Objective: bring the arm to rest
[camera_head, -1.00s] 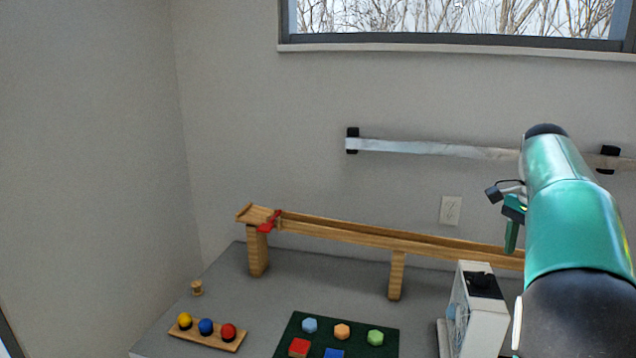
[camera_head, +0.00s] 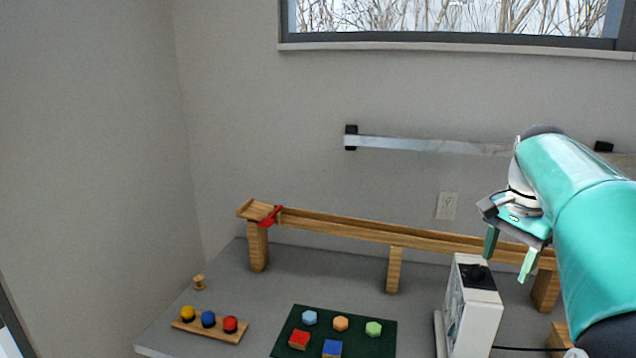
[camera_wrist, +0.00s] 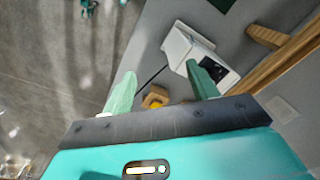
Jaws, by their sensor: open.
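My gripper (camera_head: 508,255) is open and empty, held above the right part of the grey table, near the white box-shaped device. Its two pale green fingers stand apart in the wrist view (camera_wrist: 162,92), with nothing between them in their grip. My arm reaches in from the right edge in the head view. Below the fingers in the wrist view is a small wooden block with a yellow top (camera_wrist: 155,102), apart from them.
The white device (camera_head: 475,318) stands below and left of my gripper. A wooden ramp (camera_head: 345,230) runs along the wall. A green mat (camera_head: 375,346) with coloured blocks and a wooden ball tray (camera_head: 190,327) lie left. A metal strip (camera_head: 430,145) is on the wall.

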